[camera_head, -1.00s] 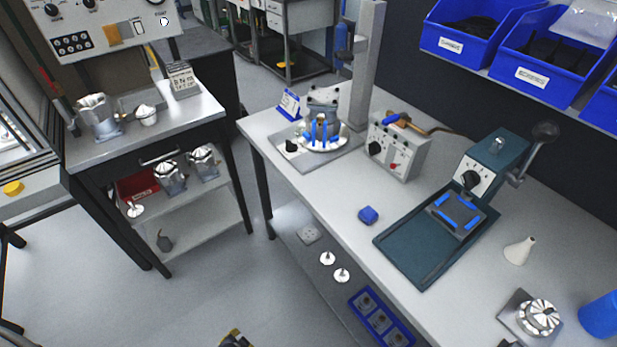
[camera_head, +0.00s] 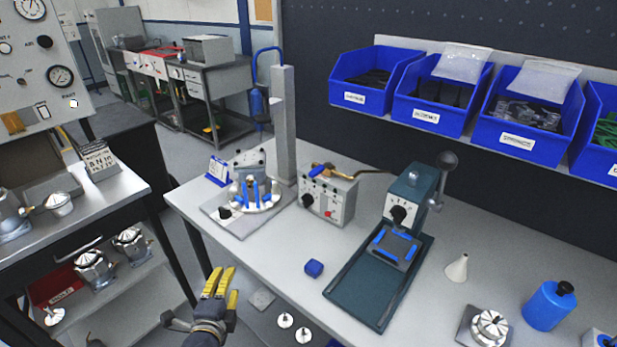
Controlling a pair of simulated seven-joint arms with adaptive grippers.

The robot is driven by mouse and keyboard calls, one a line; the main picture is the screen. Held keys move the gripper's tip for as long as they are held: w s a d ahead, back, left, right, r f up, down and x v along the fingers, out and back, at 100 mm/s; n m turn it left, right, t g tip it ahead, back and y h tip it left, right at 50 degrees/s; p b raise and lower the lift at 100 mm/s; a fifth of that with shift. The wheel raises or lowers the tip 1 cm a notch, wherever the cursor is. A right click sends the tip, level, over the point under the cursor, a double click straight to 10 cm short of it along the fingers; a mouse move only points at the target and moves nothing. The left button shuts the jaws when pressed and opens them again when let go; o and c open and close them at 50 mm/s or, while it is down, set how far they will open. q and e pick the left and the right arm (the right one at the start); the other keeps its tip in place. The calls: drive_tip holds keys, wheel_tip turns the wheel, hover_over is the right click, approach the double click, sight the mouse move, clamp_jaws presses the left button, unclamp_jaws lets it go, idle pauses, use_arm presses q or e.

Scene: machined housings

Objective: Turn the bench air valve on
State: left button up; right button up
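The bench air valve appears to be the small lever with a blue grip (camera_head: 317,171) on a brass fitting. It sits at the top of a grey control box (camera_head: 328,203) on the bench, and a brass-coloured pipe runs right from it. The lever is small here, so its exact setting is hard to tell. My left gripper (camera_head: 218,284), with yellow fingers, is low in the view, in front of the bench's left part. Its fingers are extended and apart from the valve, and it looks open and empty. My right gripper is out of view.
A fixture with blue posts (camera_head: 255,195) stands left of the control box, before a grey column (camera_head: 284,125). A teal press (camera_head: 407,205) stands to the right. Blue bins (camera_head: 432,105) hang above.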

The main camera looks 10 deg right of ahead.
use_arm(q)
drive_tip(key=w+d+r+m+t+h, duration=0.2)
drive_tip(key=w+d+r+m+h, duration=0.35)
drive_tip(key=d+r+m, duration=0.4)
drive_tip(key=m+g+h, duration=0.4)
drive_tip(key=m+h, duration=0.2)
drive_tip(key=m, duration=1)
approach(310, 175)
drive_tip(key=shift+m, duration=0.25)
drive_tip(key=x, duration=1.2)
drive_tip(key=shift+w+d, duration=0.2)
drive_tip(key=shift+d, duration=0.1)
drive_tip(key=shift+c, duration=0.2)
clamp_jaws()
